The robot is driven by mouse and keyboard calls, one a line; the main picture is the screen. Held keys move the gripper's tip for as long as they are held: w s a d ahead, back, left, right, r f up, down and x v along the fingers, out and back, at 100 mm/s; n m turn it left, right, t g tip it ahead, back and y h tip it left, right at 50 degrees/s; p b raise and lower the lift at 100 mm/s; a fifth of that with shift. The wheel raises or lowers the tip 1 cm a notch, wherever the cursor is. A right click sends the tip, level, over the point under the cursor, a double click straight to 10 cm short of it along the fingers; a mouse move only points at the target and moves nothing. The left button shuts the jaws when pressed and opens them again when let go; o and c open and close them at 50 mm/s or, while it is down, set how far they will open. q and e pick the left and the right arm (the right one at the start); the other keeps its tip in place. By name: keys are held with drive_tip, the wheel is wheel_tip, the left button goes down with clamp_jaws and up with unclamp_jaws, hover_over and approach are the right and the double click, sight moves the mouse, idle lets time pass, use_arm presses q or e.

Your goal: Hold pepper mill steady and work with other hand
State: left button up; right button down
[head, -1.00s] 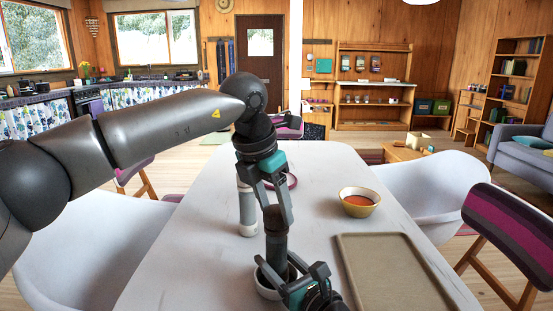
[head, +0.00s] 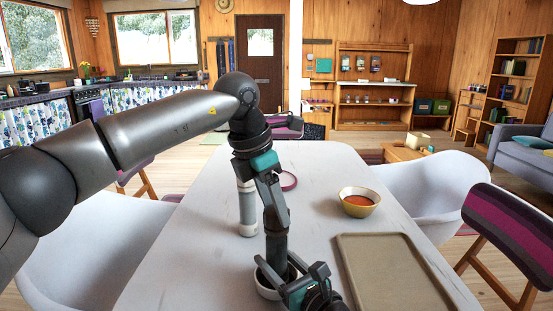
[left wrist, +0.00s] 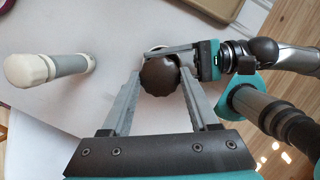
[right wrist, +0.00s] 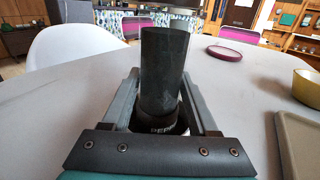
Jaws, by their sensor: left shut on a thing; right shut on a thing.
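The dark pepper mill (head: 277,248) stands upright over a small white bowl (head: 264,287) on the table. My left gripper (head: 277,212) comes from above and is shut on its top. In the left wrist view the mill's round, ridged dark knob (left wrist: 160,78) sits between the two fingers. My right gripper (head: 296,281) is shut on the mill low down, from the front. In the right wrist view the mill's dark cylinder (right wrist: 163,75) rises between its fingers. The fingers hide part of the bowl and the mill's lower end.
A grey and white mill (head: 247,212) stands just left of the grippers. A yellow bowl with orange-red contents (head: 359,203) and a beige tray (head: 388,240) lie to the right. A dark pink ring-like dish (head: 289,181) lies behind. White chairs flank the table.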

use_arm(q)
drive_tip(key=shift+w+m+g, duration=0.1)
drive_tip(key=shift+m+g, duration=0.4)
drive_tip(key=shift+m, duration=1)
drive_tip(key=shift+m+g, duration=0.4)
drive_tip(key=shift+m, duration=1)
drive_tip(key=shift+w+m+g, duration=0.15)
drive_tip(key=shift+m+g, duration=0.25)
drive_tip(key=shift+m, duration=1)
